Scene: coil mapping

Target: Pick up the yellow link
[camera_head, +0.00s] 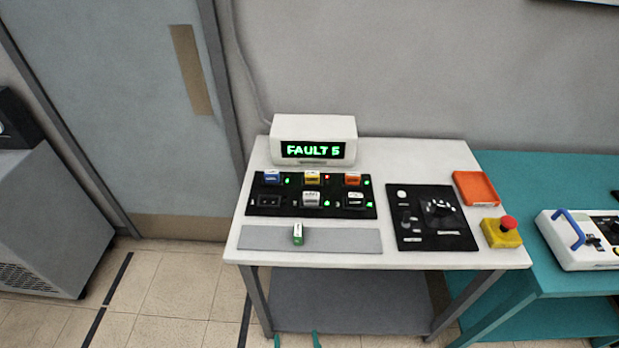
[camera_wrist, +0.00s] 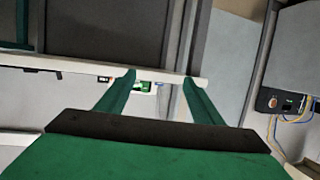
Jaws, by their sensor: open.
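The yellow link (camera_head: 312,178) sits in the back row of the black socket panel (camera_head: 325,211) on the white table, between a blue link (camera_head: 272,178) and an orange link (camera_head: 353,179). A grey link (camera_head: 311,199) and a black-and-white link (camera_head: 354,200) are in the front row. A green link (camera_head: 297,233) stands on the grey strip (camera_head: 345,240). My gripper (camera_wrist: 158,80) is open and apart from the yellow link, with nothing seen between its green fingers. Two green tips (camera_head: 296,339) show at the bottom edge of the head view, below the table's front edge.
A display reading FAULT 5 (camera_head: 314,150) stands behind the panel. To the right are a black control plate (camera_head: 430,218), an empty orange tray (camera_head: 475,188) and a red stop button on a yellow box (camera_head: 502,232). A teal table (camera_head: 560,297) adjoins at the right.

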